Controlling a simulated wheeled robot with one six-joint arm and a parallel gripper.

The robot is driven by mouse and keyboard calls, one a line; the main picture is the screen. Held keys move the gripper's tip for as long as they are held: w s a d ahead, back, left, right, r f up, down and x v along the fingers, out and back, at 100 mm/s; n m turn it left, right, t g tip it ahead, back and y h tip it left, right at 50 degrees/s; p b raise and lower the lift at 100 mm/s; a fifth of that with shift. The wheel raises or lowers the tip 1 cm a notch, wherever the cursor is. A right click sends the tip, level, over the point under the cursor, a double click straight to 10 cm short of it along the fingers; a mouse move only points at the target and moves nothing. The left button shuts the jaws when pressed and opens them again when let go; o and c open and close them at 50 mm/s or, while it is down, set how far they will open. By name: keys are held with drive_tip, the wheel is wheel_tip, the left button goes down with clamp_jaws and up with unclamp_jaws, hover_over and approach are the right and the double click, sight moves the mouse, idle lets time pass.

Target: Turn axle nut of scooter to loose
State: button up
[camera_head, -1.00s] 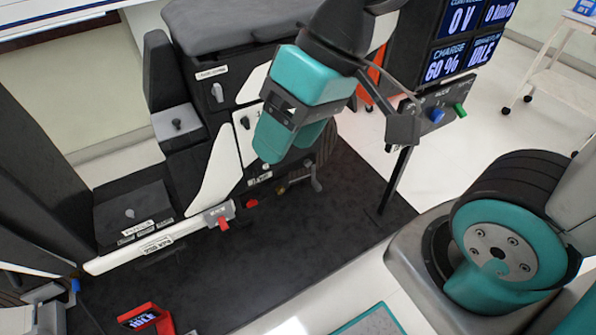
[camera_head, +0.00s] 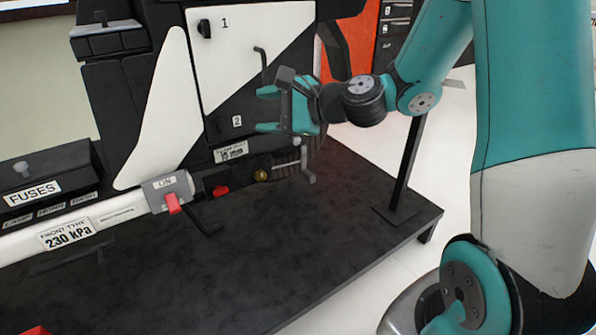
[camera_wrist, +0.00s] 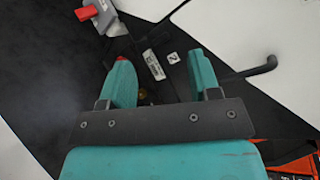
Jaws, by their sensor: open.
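The scooter stands on a dark platform, with its side panels (camera_head: 260,60) marked 1 and 2. A small brass nut (camera_head: 261,176), which looks like the axle nut, sits low at the scooter's rear, left of the dark wheel (camera_head: 318,147). My gripper (camera_head: 264,110) is open and empty, pointing left in front of panel 2, above and apart from the nut. In the wrist view my gripper (camera_wrist: 159,58) has both fingers spread. A brass spot (camera_wrist: 142,97) shows there beside the left finger, partly hidden near the gripper's base.
A black hook-shaped handle (camera_head: 262,65) juts from the panel near my gripper. A metal lever (camera_head: 304,160) hangs just right of the nut. A grey box with a red switch (camera_head: 172,203) is to the left.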

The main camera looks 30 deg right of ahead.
drive_tip(key=w+d+f+m+t+h+b, duration=0.35)
drive_tip(key=d+f+m+b, duration=0.55)
drive_tip(key=f, duration=0.5)
drive_tip(key=m+t+h+p, duration=0.3)
drive_tip(key=m+h+p, duration=0.2)
drive_tip(key=m+p, duration=0.2)
approach(297, 139)
drive_tip(key=shift+g, duration=0.25)
drive_tip(key=w, duration=0.2)
drive_tip(key=w+b, duration=0.1)
drive_tip(key=w, duration=0.2)
drive_tip(key=w+b, duration=0.1)
drive_tip(key=w, duration=0.2)
drive_tip(key=shift+w+a, duration=0.25)
drive_tip(key=shift+a, duration=0.05)
drive_tip(key=shift+w+r, duration=0.15)
drive_tip(key=shift+w, duration=0.35)
drive_tip(key=c, duration=0.9)
